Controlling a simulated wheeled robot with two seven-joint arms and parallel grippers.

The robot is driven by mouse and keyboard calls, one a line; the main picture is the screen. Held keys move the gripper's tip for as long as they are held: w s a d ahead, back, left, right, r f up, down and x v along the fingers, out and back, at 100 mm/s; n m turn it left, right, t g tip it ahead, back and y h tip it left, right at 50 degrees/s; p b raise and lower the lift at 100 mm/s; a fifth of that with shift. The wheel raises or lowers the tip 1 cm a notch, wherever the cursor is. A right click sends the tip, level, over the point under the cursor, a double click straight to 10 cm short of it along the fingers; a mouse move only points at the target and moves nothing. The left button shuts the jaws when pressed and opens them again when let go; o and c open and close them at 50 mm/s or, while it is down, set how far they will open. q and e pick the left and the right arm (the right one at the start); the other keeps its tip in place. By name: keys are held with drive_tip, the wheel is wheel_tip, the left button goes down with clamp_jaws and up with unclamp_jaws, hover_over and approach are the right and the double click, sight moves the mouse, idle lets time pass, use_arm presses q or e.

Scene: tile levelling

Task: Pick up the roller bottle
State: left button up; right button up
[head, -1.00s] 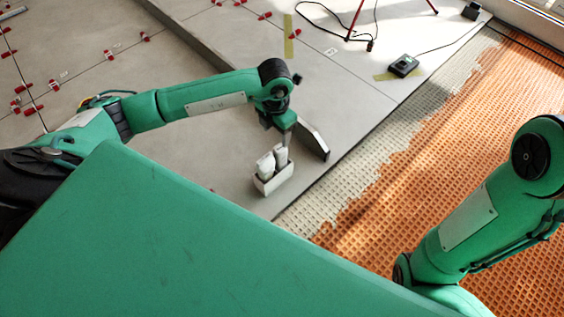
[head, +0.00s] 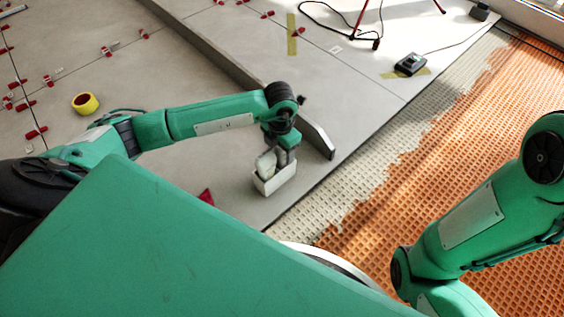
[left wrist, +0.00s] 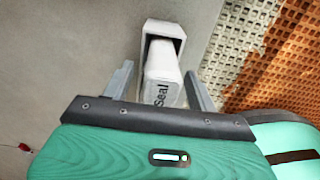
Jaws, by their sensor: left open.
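A white bottle lettered "Seal" (left wrist: 162,75) stands in a small white caddy (left wrist: 165,27) in the left wrist view. My left gripper (left wrist: 160,88) is open, with one finger on each side of this bottle; I cannot tell whether they touch it. In the head view the left gripper (head: 284,158) is low over the caddy (head: 276,184), and a white bottle (head: 266,163) shows beside it. The gripper partly hides the caddy's contents, and I cannot tell which bottle carries the roller. My right gripper is not in view.
The caddy stands on grey tiles near the edge of orange matting (head: 440,160). A yellow tape roll (head: 85,103), red clips (head: 207,197) and a black charger-like device (head: 410,64) lie on the floor.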

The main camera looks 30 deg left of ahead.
use_arm(q)
drive_tip(key=shift+f+b, duration=0.35)
drive_tip(key=shift+f, duration=0.55)
drive_tip(key=shift+r, duration=0.1)
drive_tip(key=c, duration=1)
drive_tip(key=shift+c, duration=0.2)
